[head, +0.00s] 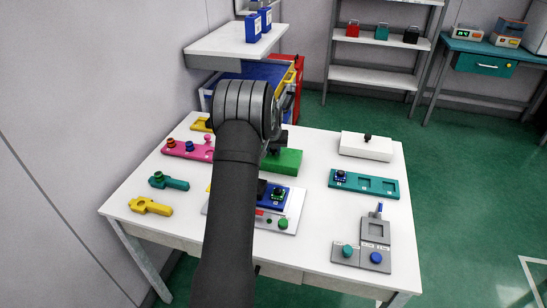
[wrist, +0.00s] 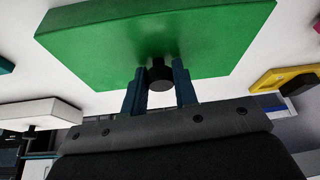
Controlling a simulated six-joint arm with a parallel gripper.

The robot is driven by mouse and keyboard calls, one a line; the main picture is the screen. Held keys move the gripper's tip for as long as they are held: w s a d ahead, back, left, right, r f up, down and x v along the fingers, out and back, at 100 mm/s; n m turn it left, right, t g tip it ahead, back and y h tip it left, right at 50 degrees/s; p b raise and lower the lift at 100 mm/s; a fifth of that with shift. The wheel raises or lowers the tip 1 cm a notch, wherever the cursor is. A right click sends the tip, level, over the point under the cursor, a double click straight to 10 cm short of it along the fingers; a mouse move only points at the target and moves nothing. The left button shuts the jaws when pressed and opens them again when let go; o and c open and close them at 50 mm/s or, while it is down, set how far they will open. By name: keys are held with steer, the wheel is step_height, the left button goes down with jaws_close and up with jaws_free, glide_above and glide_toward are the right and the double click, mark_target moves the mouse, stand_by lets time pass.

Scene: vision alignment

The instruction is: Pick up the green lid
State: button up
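The green lid (head: 287,161) is a flat rectangular slab at the back middle of the white table, partly hidden behind my arm. In the wrist view the green lid (wrist: 110,40) fills the upper part, with a short black knob (wrist: 160,76) standing out from it. My gripper (wrist: 160,82) has its two dark blue fingers on either side of this knob. Whether the fingers press on the knob or stand just clear of it cannot be told. In the head view my gripper is mostly hidden by my arm, close to the lid.
On the table (head: 325,225), a white block with a black knob (head: 365,147) and a teal tray (head: 364,184) lie to the right. A grey device (head: 375,230) is at the front right. Pink (head: 183,149), teal and yellow parts lie left. A shelf (head: 237,40) overhangs behind.

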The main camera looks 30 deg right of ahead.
jaws_close()
steer(key=shift+r, duration=0.15)
